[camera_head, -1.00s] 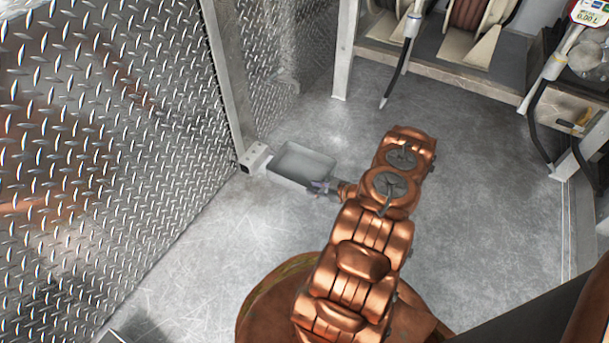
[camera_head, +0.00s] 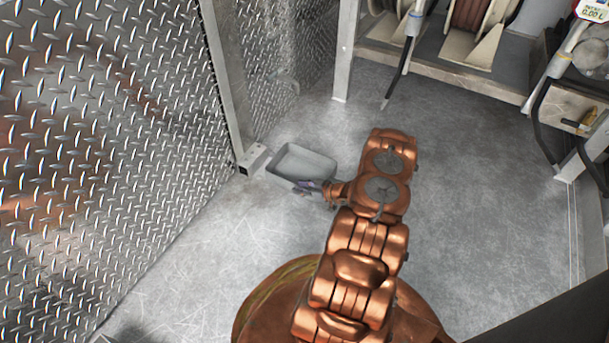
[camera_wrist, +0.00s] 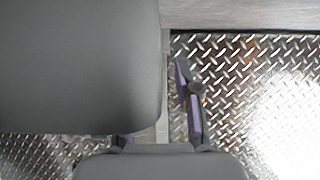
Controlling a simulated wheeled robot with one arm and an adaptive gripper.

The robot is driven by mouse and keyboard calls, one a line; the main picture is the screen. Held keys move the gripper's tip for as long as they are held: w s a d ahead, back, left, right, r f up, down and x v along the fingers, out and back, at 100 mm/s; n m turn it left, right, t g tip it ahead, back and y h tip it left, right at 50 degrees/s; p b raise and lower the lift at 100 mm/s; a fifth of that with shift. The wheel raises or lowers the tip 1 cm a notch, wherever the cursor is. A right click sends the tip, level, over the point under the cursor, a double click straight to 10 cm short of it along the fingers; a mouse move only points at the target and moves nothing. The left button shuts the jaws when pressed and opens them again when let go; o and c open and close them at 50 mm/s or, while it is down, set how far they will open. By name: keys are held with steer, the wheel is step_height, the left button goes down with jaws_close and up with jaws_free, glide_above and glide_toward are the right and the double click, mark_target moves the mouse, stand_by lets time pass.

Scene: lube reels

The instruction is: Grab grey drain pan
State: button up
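The grey drain pan (camera_head: 303,160) is a shallow rectangular tray on the floor near the foot of the metal post. My gripper (camera_head: 308,186) is at the pan's near side, low, by its front wall. In the wrist view the pan (camera_wrist: 75,65) fills the upper left. My gripper (camera_wrist: 157,115) is open there: the right finger is clear of the pan's right edge, while the left finger is mostly hidden by the pan. The pan's edge lies between the fingers in this view; I cannot tell whether either touches it.
A diamond-plate wall (camera_head: 100,150) rises on the left, ending at a metal post (camera_head: 228,80) with a small foot block (camera_head: 252,158) beside the pan. A shelf with hose reels (camera_head: 470,35) stands at the back right. The floor right of my arm is clear.

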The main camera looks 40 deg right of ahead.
jaws_close()
stand_by(0.5)
